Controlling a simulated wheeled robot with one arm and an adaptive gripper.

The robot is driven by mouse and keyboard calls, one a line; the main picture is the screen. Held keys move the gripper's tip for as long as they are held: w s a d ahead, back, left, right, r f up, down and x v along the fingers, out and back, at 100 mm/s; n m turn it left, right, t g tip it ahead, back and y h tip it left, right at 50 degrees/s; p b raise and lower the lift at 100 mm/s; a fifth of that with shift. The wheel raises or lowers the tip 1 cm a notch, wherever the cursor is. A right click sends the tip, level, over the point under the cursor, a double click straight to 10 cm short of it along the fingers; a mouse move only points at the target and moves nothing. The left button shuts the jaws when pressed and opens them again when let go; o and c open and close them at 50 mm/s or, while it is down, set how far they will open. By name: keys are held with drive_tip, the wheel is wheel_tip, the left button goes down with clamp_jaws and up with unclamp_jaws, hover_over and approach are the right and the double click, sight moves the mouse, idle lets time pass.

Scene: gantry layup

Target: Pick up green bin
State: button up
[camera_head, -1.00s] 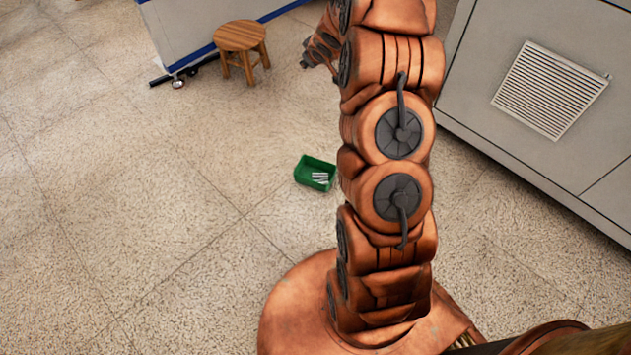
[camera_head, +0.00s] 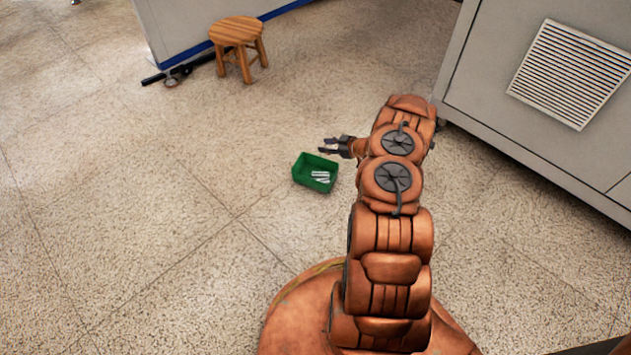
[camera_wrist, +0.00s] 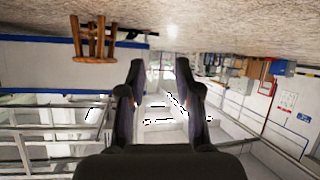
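The green bin (camera_head: 313,175) sits on the speckled floor in front of my base in the head view. It is open at the top and holds a few small pale pieces (camera_head: 321,177). My gripper (camera_head: 326,146) is open and empty, just beyond the bin's far right side, with its fingers pointing left. I cannot tell its exact height above the floor. The wrist view shows the two dark fingers (camera_wrist: 160,85) spread apart with nothing between them. The bin does not show in the wrist view.
A wooden stool (camera_head: 238,45) stands at the upper left, and it shows upside down in the wrist view (camera_wrist: 93,40). A grey cabinet (camera_head: 485,85) with a vent stands on the right. The floor (camera_head: 110,230) left of the bin is clear.

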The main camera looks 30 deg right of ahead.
drive_tip(key=s+a+f+b, duration=0.1)
drive_tip(key=s+f, duration=0.1)
drive_tip(key=f, duration=0.1)
drive_tip(key=s+a+f+y+b, duration=0.1)
drive_tip(key=s+f, duration=0.1)
drive_tip(key=f, duration=0.2)
drive_tip(key=s+a+f+y+b, duration=0.1)
drive_tip(key=s+f, duration=0.2)
drive_tip(key=shift+a+f+n, duration=0.1)
drive_tip(key=shift+f+n, duration=0.05)
drive_tip(key=shift+n, duration=0.15)
drive_tip(key=shift+w+a+f+y+b, duration=0.2)
drive_tip(key=shift+w+a+b, duration=0.1)
drive_tip(key=shift+w, duration=0.1)
drive_tip(key=shift+w+a+f+y+b, duration=0.1)
drive_tip(key=shift+w+a+f+b, duration=0.1)
drive_tip(key=shift+w+a, duration=0.15)
drive_tip(key=b+x, duration=0.1)
drive_tip(key=x, duration=0.1)
drive_tip(key=b+x, duration=0.2)
drive_tip(key=x, duration=0.1)
drive_tip(key=shift+s+a+f, duration=0.1)
drive_tip(key=shift+s+f, duration=0.1)
drive_tip(key=shift+f, duration=0.15)
drive_tip(key=shift+r, duration=0.1)
clamp_jaws()
